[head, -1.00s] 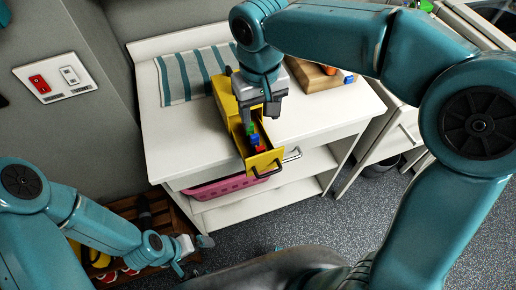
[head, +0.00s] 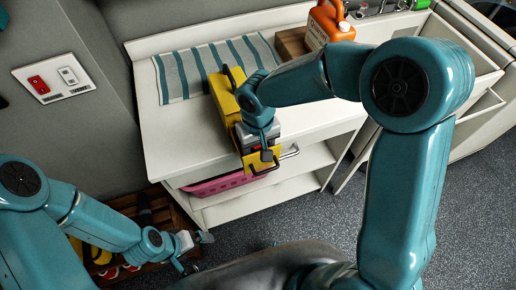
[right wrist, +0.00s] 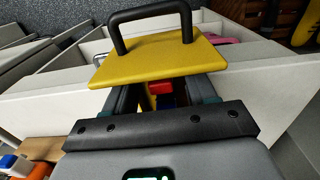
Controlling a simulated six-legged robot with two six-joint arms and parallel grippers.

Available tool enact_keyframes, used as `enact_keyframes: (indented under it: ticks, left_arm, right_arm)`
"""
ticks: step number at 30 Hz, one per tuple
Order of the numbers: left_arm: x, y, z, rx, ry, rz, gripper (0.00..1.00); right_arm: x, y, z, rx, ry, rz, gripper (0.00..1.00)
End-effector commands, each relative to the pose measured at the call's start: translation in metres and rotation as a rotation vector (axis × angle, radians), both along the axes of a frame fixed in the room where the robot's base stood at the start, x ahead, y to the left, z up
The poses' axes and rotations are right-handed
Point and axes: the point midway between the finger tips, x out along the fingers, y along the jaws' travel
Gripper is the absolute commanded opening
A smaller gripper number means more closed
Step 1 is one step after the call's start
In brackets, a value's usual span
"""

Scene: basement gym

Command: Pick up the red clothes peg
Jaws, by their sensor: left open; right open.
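A yellow box (head: 222,97) stands on the white table, its yellow drawer pulled out towards the front. In the right wrist view the drawer front (right wrist: 155,58) with its black handle lies ahead. Behind it, inside the drawer, a red piece (right wrist: 160,87), apparently the red clothes peg, shows beside a blue piece (right wrist: 165,101). My right gripper (head: 267,152) is open over the drawer, its fingers either side of these pieces. In the head view it hides the drawer's contents. My left gripper (head: 190,250) is open and empty at the lower left, away from the table.
A striped towel (head: 178,75) lies left of the box on the white table (head: 180,140). An orange jug (head: 328,25) stands at the back right by a wooden block (head: 291,42). A pink basket (head: 222,184) sits on the shelf below.

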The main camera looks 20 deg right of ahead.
Motion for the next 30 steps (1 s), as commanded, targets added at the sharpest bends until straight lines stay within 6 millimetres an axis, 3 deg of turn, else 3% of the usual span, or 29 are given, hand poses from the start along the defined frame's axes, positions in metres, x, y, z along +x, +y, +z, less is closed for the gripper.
enact_keyframes:
  ticks: [5,9,10,23,30]
  left_arm:
    - [0.0,0.0,0.0,0.0,0.0,0.0,1.0]
    - [0.0,0.0,0.0,0.0,0.0,0.0,1.0]
    - [0.0,0.0,0.0,0.0,0.0,0.0,1.0]
    - [0.0,0.0,-0.001,0.0,0.0,0.0,1.0]
    - [0.0,0.0,-0.003,0.0,0.0,0.0,1.0]
  right_arm:
    - [0.0,0.0,0.0,0.0,0.0,0.0,0.53]
    - [0.0,0.0,0.0,0.0,0.0,0.0,0.07]
    - [0.0,0.0,0.0,0.0,0.0,0.0,0.0]
    - [0.001,0.0,0.009,-0.001,-0.002,-0.001,0.0]
    - [0.001,0.0,0.051,0.0,-0.007,-0.001,0.0]
